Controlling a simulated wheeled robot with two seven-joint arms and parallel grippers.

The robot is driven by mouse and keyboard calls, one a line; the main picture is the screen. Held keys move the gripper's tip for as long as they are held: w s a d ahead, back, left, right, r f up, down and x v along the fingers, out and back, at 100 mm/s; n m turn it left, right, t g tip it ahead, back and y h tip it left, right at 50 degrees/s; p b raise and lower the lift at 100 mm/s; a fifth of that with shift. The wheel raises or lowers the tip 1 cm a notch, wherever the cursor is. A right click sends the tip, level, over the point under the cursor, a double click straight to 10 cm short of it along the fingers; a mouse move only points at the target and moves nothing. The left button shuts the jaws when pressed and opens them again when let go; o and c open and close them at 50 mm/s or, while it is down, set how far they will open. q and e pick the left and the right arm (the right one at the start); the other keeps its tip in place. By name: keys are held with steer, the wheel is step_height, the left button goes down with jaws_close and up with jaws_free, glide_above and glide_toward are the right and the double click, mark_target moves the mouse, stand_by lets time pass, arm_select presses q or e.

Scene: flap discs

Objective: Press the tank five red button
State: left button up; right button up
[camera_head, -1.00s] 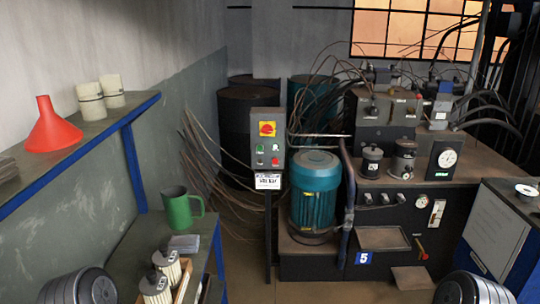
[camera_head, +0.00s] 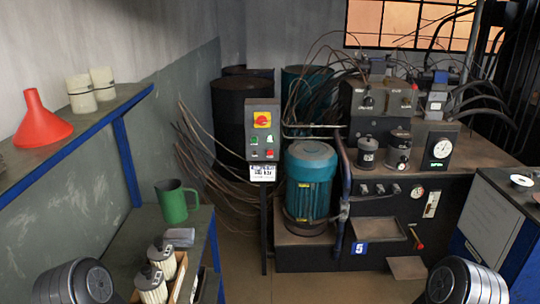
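A grey control box (camera_head: 262,132) stands on a dark post left of the blue-green motor. It carries a red rotary switch (camera_head: 262,119) on a yellow plate, with small round buttons and lamps below. A small red button (camera_head: 269,153) is at its lower right, beside a green one (camera_head: 254,153). A white label (camera_head: 262,173) hangs under the box; its text is too small to read. The dark hydraulic tank unit (camera_head: 385,215) to the right bears a blue plate with the number 5 (camera_head: 360,248). Neither gripper shows; only dark round parts of my arms appear at the bottom corners.
A blue-green motor (camera_head: 310,185) stands right of the post. A blue-edged shelf with a red funnel (camera_head: 42,122) and a lower bench with a green mug (camera_head: 175,201) line the left wall. A cabinet (camera_head: 495,225) stands at right. Some floor (camera_head: 235,255) shows before the post.

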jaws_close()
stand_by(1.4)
